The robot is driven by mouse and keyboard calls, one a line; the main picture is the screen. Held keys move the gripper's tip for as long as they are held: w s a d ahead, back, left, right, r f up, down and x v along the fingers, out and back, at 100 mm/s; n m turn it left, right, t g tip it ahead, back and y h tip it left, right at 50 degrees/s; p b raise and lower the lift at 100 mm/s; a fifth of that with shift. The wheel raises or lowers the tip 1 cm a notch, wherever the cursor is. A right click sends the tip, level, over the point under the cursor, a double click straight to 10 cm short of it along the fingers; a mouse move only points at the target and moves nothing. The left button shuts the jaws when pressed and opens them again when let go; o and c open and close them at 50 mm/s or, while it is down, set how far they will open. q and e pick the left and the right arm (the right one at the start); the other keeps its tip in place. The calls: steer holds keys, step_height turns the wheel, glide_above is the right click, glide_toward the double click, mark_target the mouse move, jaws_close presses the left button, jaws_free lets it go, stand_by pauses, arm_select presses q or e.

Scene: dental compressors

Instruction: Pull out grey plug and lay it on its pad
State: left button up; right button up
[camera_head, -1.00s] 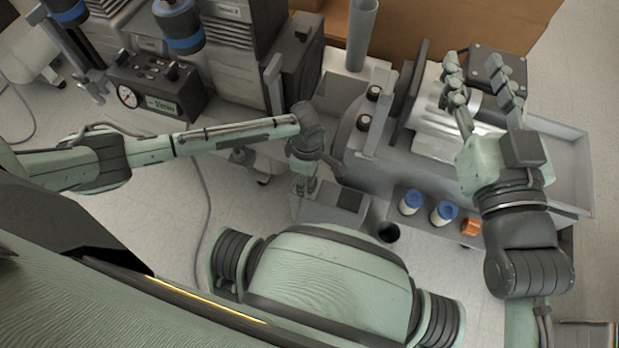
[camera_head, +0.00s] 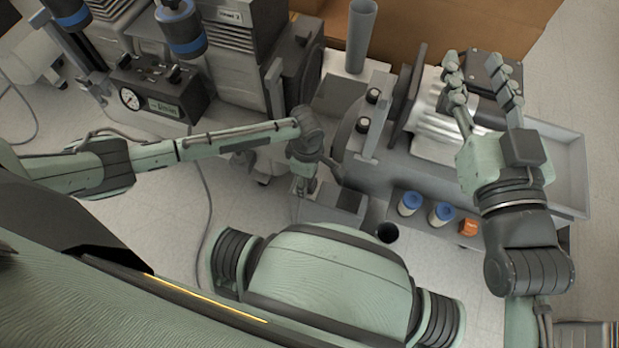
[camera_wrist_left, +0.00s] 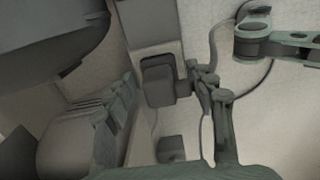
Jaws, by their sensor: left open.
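My left gripper (camera_head: 307,186) points down beside a grey box with a dark square pad (camera_head: 349,200) on its top. In the left wrist view, the fingers of my left gripper (camera_wrist_left: 208,82) are apart. A dark grey block (camera_wrist_left: 160,82), which looks like the grey plug, is just left of these fingers; I cannot tell whether they touch it. A smaller dark square (camera_wrist_left: 170,148) lies lower in that view. The plug is not clear in the head view.
Blue-capped jars (camera_head: 410,203) and an orange block (camera_head: 468,227) stand on a low shelf. A gauge unit (camera_head: 158,92) stands at upper left. A grey tray (camera_head: 567,165) lies at the right. A cable (camera_head: 207,215) runs over the open floor.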

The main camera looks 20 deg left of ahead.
stand_by(0.7)
arm_select(q)
steer(key=shift+p, duration=0.6)
steer(key=shift+c, duration=0.5)
jaws_close()
steer(key=shift+r+p, duration=3)
steer(key=shift+p, duration=0.65)
